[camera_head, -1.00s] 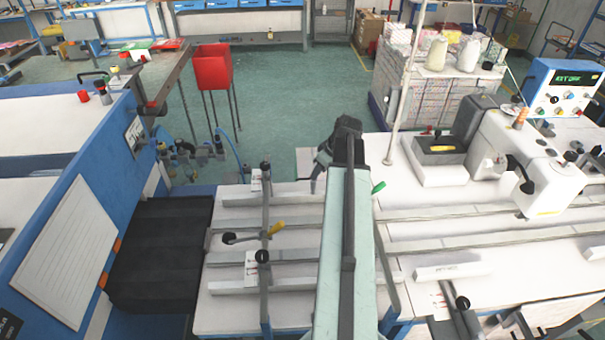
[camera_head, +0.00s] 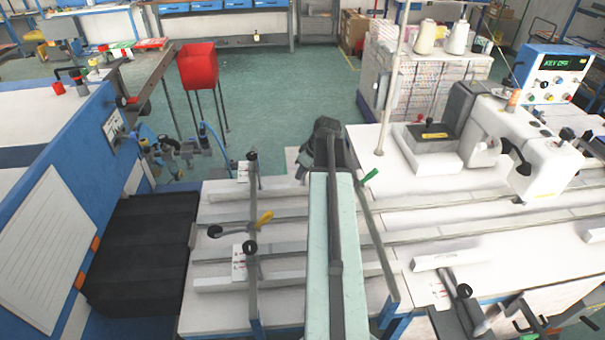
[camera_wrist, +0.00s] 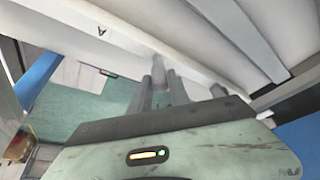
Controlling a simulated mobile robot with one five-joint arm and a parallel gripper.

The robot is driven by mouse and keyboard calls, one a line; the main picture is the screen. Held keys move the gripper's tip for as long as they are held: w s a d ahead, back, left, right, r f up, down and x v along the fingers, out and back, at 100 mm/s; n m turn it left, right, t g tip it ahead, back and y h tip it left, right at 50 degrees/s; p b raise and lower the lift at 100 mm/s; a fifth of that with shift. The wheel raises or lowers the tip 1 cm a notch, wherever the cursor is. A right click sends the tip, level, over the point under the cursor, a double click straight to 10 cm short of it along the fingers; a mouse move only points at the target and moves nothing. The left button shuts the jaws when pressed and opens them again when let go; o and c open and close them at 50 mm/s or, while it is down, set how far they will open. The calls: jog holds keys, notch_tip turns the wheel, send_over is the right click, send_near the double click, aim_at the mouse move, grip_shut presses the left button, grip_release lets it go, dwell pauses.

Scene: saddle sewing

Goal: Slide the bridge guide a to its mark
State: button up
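Two narrow bridge bars cross the pale rails on the white table. The right bar (camera_head: 376,243) has a green handle (camera_head: 369,177) and stands just right of my arm. I see no label telling which is bridge guide a. My gripper (camera_head: 318,150) is past the far edge of the rails, between the two bars, its fingers mostly hidden in the head view. In the wrist view the dark fingers (camera_wrist: 156,92) point at a white edge; whether they hold anything is unclear.
A white sewing machine (camera_head: 540,150) and a dark-topped box (camera_head: 430,135) stand at the right. A white block (camera_head: 450,258) lies on the right table. Black bellows (camera_head: 140,255) fill the left gap.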

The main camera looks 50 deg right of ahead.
grip_shut()
jog(key=o, duration=0.6)
grip_release()
jog(key=shift+r, duration=0.1)
jog(key=p+v, duration=0.7)
jog(key=shift+s+r, duration=0.15)
jog(key=shift+r, duration=0.15)
